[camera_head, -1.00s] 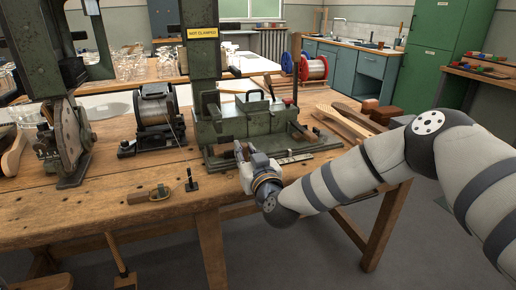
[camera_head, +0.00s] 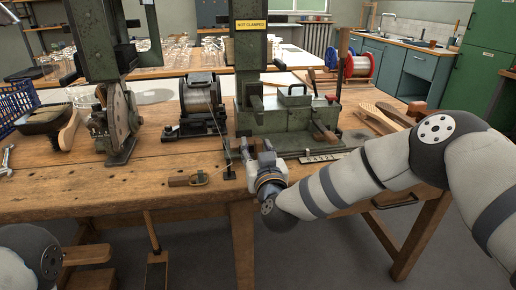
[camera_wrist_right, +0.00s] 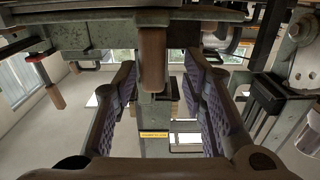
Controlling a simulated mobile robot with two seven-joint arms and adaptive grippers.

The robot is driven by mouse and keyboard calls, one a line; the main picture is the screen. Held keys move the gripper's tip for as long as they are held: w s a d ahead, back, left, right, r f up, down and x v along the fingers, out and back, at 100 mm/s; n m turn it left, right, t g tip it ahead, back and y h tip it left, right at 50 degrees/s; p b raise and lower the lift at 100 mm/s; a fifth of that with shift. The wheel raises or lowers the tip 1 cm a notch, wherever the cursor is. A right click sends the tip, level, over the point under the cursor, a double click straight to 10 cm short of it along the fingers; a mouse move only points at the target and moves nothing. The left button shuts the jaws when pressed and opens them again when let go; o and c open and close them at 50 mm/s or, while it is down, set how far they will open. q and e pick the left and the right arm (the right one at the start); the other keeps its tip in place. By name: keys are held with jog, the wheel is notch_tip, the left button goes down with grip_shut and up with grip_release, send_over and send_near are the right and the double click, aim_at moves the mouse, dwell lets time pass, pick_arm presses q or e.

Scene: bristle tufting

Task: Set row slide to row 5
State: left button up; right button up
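A green cast fixture (camera_head: 288,120) stands on the bench under a green column with a yellow "NOT CLAMPED" plate (camera_head: 250,25). A pale marked strip (camera_head: 325,156) runs along its front edge; its markings are too small to read. My right gripper (camera_head: 255,148) is at the front left of the fixture, left of the strip. In the right wrist view, my right gripper (camera_wrist_right: 160,80) has its fingers apart, with a wooden handle (camera_wrist_right: 152,62) between them in the picture. I see gaps on both sides of the handle. My left gripper is out of view.
A wire spool (camera_head: 200,98) and a round-plated machine (camera_head: 120,125) stand left of the fixture. A small wood-handled tool (camera_head: 188,180) lies near the front edge. Wooden pieces (camera_head: 385,115) lie right.

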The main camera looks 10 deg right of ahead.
jog(key=s, duration=1.2)
jog(key=s+d+f+n+g+y+p, duration=0.1)
jog(key=s+d+f+g+y+p, duration=0.15)
jog(key=s+f+g, duration=1.5)
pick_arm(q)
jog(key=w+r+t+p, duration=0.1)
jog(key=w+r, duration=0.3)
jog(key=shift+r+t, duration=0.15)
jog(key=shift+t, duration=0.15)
pick_arm(e)
jog(key=s+d+f+g+h, duration=0.1)
jog(key=s+d+f, duration=0.1)
jog(key=s, duration=0.8)
jog(key=s+d+f+m+g+h, duration=0.1)
jog(key=s+d, duration=0.4)
jog(key=s, duration=0.5)
jog(key=s+d+f+g+h, duration=0.1)
jog(key=s+d+f, duration=0.2)
jog(key=s, duration=0.7)
jog(key=shift+s+d+m, duration=0.2)
jog(key=shift+d+m, duration=0.2)
jog(key=shift+d, duration=0.1)
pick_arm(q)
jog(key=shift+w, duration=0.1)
pick_arm(e)
jog(key=shift+w, duration=0.1)
